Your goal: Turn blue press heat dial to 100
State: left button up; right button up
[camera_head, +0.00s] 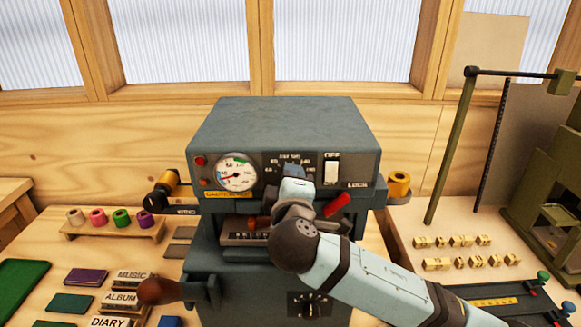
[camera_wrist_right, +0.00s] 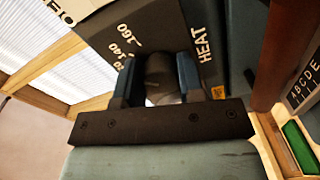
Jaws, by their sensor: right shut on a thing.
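The blue-grey press (camera_head: 285,125) stands in the middle of the bench, its front panel facing me. My right gripper (camera_head: 294,168) reaches up to that panel and covers most of the heat dial there. In the right wrist view, my right gripper (camera_wrist_right: 158,76) is shut on the dark round heat dial (camera_wrist_right: 159,68), one finger on each side. The panel beside it reads HEAT, with 120, 140 and 160 on the scale. The dial's pointer and the 100 mark are hidden, so I cannot tell its setting. My left gripper is not in view.
A round gauge (camera_head: 237,173) and a white switch (camera_head: 331,169) flank the dial. A red lever (camera_head: 337,205) is close to my right wrist. A second dial (camera_head: 309,304) is lower on the press. Foil rolls (camera_head: 122,218) stand left; brass type (camera_head: 460,262) lies right.

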jog(key=shift+r+n+p, duration=0.25)
jog(key=shift+n+p, duration=0.25)
jog(key=n+p, duration=0.6)
jog(key=p, duration=0.2)
jog(key=shift+n, duration=0.4)
jog(key=shift+f+n+h+p, duration=0.1)
jog(key=shift+n+h+p, duration=0.2)
jog(key=shift+n+p, duration=0.45)
jog(key=shift+f+n+p, duration=0.15)
jog(key=shift+n+p, duration=0.3)
jog(key=shift+p, duration=0.35)
jog(key=o, duration=0.8)
jog(key=shift+c, duration=0.2)
jog(key=shift+o, duration=0.8)
